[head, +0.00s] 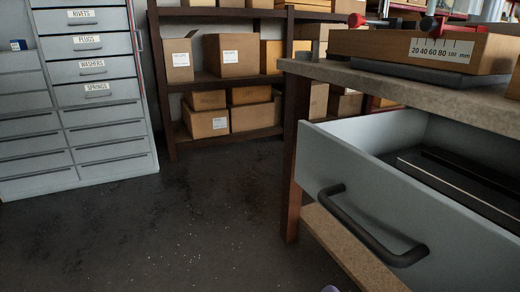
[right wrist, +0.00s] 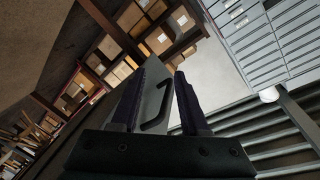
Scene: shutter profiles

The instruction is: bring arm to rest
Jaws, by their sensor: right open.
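My right gripper (right wrist: 165,72) is open, with two dark purple fingers apart and nothing held between them in the right wrist view. The grey drawer (head: 345,165) of the workbench stands open in the head view. Its dark bar handle (head: 375,228) is on the front and also shows between my fingers in the right wrist view (right wrist: 157,115); I see no contact with it. A small purplish tip at the bottom edge of the head view may be part of my right gripper. My left gripper is not in view.
The workbench top (head: 400,85) carries a wooden block with a printed scale (head: 440,48) and red-handled clamps. A dark piece (head: 470,180) lies in the drawer. A grey labelled cabinet (head: 85,90) and a shelf of cardboard boxes (head: 235,55) stand behind. The floor (head: 180,230) is clear.

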